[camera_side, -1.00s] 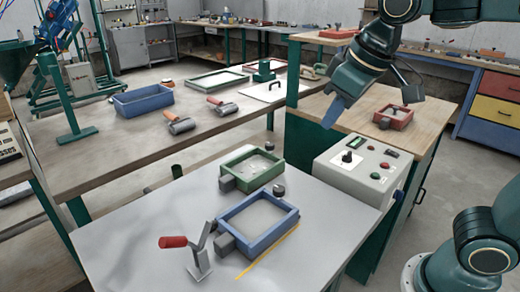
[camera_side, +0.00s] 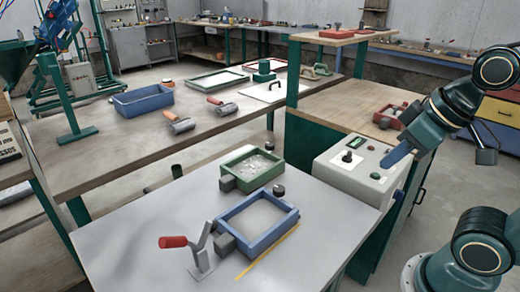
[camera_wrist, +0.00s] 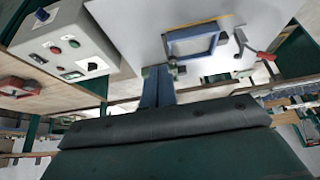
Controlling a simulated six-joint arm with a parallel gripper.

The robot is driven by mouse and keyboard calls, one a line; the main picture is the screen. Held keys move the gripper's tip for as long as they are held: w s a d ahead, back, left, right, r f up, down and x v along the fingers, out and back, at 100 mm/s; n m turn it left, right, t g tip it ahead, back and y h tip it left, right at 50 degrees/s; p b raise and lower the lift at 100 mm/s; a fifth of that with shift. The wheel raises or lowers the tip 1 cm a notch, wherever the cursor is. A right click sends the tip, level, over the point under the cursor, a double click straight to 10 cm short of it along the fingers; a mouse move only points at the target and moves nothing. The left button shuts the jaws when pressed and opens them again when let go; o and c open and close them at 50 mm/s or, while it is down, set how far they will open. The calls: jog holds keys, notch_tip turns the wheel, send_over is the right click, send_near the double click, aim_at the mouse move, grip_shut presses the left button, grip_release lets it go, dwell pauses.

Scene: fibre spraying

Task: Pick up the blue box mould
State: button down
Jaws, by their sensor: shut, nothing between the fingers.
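A blue rectangular box mould (camera_side: 273,238) lies on the grey front table, with a grey block at its left corner. It also shows in the wrist view (camera_wrist: 195,54), beyond the fingers. A second blue box (camera_side: 143,106) stands on the long wooden bench at the left. My gripper (camera_side: 386,163) is at the right, by the control box, apart from both blue boxes. Its blue fingers are together with nothing between them. They also show in the wrist view (camera_wrist: 157,82), pointing up the picture.
The grey control box (camera_side: 347,183) with knobs stands right of the front table. A green mould (camera_side: 266,178) sits just behind the blue one. A red-handled clamp (camera_side: 196,250) stands left of it. A red mould (camera_side: 388,113) is on the wooden cabinet. The table's front right is clear.

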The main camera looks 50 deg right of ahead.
jog(key=c, duration=2.2)
grip_release()
jog(key=c, duration=1.4)
grip_release()
jog(key=w+a+m+g+y, duration=0.3)
jog(key=w+m, duration=0.6)
jog(key=w, duration=0.8)
jog(key=w+a+f+m+g+y, duration=0.1)
jog(key=w+a+f+m+g, duration=0.1)
jog(key=w+f+m, duration=0.7)
jog(key=w+f, duration=0.1)
jog(key=w, duration=0.2)
jog(key=shift+w+a+f+g, duration=0.2)
jog(key=shift+w+g, duration=0.1)
jog(key=shift+w, duration=0.1)
